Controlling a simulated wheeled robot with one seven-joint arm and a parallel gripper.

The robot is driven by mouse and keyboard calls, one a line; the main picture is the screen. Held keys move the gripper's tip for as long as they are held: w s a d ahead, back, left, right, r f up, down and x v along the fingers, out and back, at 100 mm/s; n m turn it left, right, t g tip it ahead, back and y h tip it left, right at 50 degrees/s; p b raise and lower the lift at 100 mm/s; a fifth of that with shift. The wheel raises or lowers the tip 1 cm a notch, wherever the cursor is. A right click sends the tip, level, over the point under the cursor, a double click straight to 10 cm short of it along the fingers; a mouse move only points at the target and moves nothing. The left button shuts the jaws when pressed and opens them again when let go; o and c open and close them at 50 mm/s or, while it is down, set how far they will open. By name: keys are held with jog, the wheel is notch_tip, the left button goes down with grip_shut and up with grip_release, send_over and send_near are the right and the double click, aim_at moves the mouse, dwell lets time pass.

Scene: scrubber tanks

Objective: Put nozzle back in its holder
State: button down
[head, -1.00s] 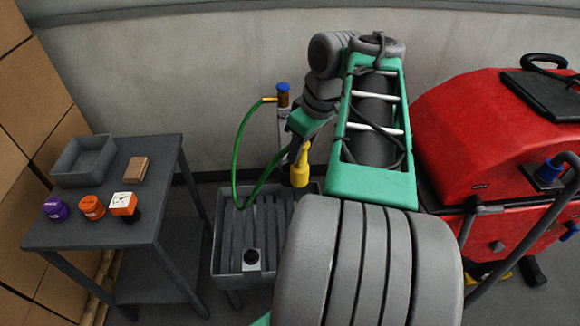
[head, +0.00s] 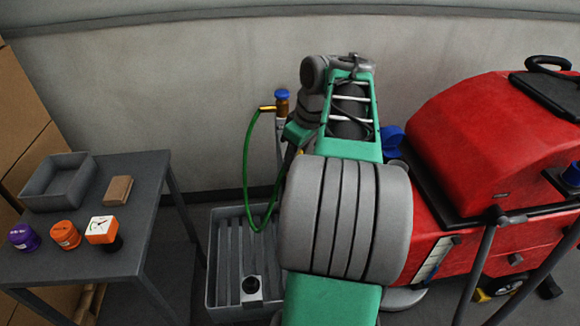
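The nozzle is hidden in the head view, behind the thick grey links of my arm. Its green hose (head: 244,165) leaves the brass tap with a blue handle (head: 282,100), hangs down in a loop, and goes back up behind my arm. A small white-and-black socket piece (head: 251,286), which may be the holder, sits at the front of the grey slatted tray (head: 212,262). I see nothing standing in it. My gripper is also hidden behind my arm, so its fingers and anything between them do not show.
A dark table (head: 150,200) at left bears a grey bin (head: 60,181), a brown block (head: 117,190), a purple jar (head: 23,237), an orange jar (head: 65,235) and a white-orange gauge (head: 102,230). The red scrubber machine (head: 490,140) stands close on the right.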

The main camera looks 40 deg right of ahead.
jog(key=shift+s+f, duration=0.1)
jog(key=shift+f, duration=0.55)
jog(key=shift+s+r, duration=0.1)
jog(key=shift+r, duration=0.15)
jog(key=shift+f, duration=0.25)
jog(key=c, duration=0.9)
grip_release()
jog(key=shift+c, duration=0.2)
